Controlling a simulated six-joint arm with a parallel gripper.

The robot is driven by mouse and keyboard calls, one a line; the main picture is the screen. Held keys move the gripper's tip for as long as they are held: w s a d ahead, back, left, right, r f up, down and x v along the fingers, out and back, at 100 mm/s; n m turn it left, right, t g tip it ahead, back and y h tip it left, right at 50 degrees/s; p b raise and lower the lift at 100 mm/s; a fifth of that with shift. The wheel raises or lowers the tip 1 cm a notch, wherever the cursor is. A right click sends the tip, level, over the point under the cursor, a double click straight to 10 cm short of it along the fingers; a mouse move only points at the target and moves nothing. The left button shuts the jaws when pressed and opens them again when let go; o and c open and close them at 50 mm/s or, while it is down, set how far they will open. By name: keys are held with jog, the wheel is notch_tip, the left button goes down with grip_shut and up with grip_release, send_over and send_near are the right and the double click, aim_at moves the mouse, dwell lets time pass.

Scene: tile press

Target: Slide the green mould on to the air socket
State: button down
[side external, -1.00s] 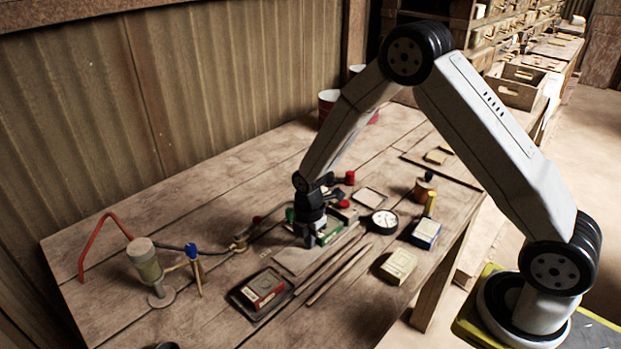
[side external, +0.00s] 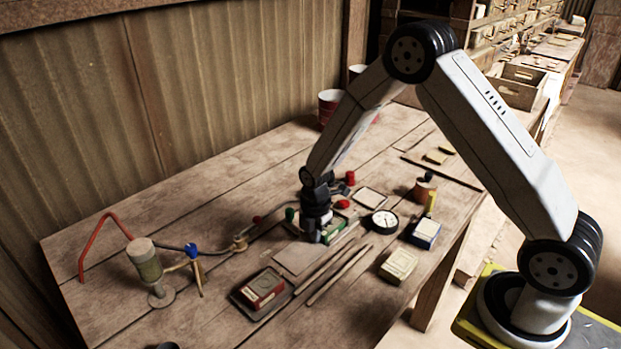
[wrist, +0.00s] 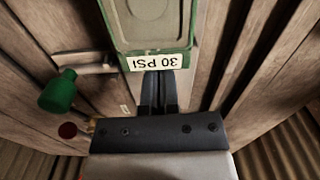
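The green mould (wrist: 158,28), with a pale "30 PSI" label, lies flat on the table. In the side external view the green mould (side external: 337,226) is partly hidden behind my gripper (side external: 315,236). In the wrist view my gripper (wrist: 159,88) has its two dark fingers together and pointing at the mould's labelled end. The fingertips are at or very near that edge; I cannot tell whether they touch. Nothing shows between them. A green knob (wrist: 58,92) stands beside the mould, also seen in the side view (side external: 290,214). I cannot surely pick out the air socket.
A brass fitting (side external: 240,243) with a dark hose and a blue valve (side external: 192,250) lie left. A red box (side external: 263,287), thin rods (side external: 338,274), a cream box (side external: 398,265) and a gauge (side external: 384,221) surround the work.

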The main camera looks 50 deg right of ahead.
aim_at(304, 252)
jog(key=shift+a, duration=0.1)
jog(key=shift+a, duration=0.6)
jog(key=a, duration=0.2)
jog(key=shift+a+r, duration=0.3)
jog(key=shift+a, duration=0.1)
notch_tip(304, 252, up, 9)
jog(key=shift+r, duration=0.2)
jog(key=shift+s+d, duration=0.1)
jog(key=s+d+r+m+t, duration=0.1)
jog(key=s+r+m, duration=0.1)
jog(key=s+m, duration=0.5)
jog(key=s+d+r+m+t, duration=0.1)
jog(key=s+r+m, duration=0.1)
jog(key=s+m, duration=0.6)
jog(key=m, duration=0.3)
jog(key=shift+s+d+m+t, duration=0.2)
jog(key=shift+d+m+t, duration=0.05)
jog(key=shift+m+t, duration=0.05)
